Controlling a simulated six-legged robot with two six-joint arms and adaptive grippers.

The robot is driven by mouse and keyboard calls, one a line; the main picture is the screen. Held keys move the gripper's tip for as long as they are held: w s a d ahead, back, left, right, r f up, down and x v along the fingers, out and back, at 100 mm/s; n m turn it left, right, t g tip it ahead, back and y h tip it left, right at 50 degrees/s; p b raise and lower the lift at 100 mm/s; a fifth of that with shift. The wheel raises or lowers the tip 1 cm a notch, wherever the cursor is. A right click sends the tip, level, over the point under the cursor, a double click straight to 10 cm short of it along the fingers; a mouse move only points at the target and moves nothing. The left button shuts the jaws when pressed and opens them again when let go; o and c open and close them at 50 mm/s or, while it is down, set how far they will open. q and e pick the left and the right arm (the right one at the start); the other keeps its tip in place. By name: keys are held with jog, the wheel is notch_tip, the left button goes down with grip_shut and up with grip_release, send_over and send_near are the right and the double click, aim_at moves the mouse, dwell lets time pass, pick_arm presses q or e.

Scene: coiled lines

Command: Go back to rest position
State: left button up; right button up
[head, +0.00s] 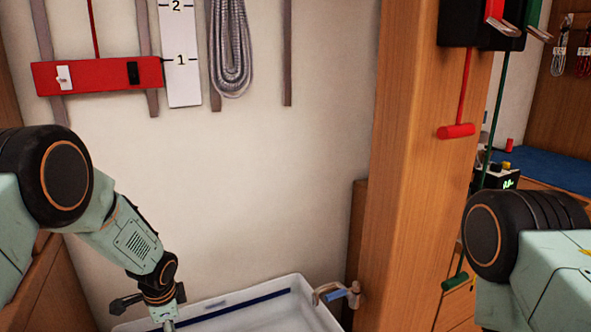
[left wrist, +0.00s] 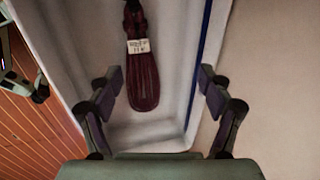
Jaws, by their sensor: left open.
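My left gripper (left wrist: 158,84) is open in the left wrist view, with its two fingers spread apart. Below and between them, a dark red coiled line (left wrist: 144,82) with a white label lies in a white tray (left wrist: 120,135). Nothing is seen held between the fingers. In the head view my left arm reaches down toward the white tray (head: 300,290), and its gripper is mostly cut off at the bottom edge. My right arm shows only in part at the right edge of the head view; its gripper is out of view.
A wooden post (head: 405,180) stands right of the tray. A tap-like metal fitting with a blue part (head: 340,293) is at the tray's right rim. A red panel (head: 98,76) and a grey coiled line (head: 230,50) hang on the wall. A red T-handle (head: 456,131) hangs by the post.

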pick_arm(q)
notch_tip(320, 180, down, 6)
jog(key=b, duration=0.3)
jog(key=shift+s+r, duration=0.1)
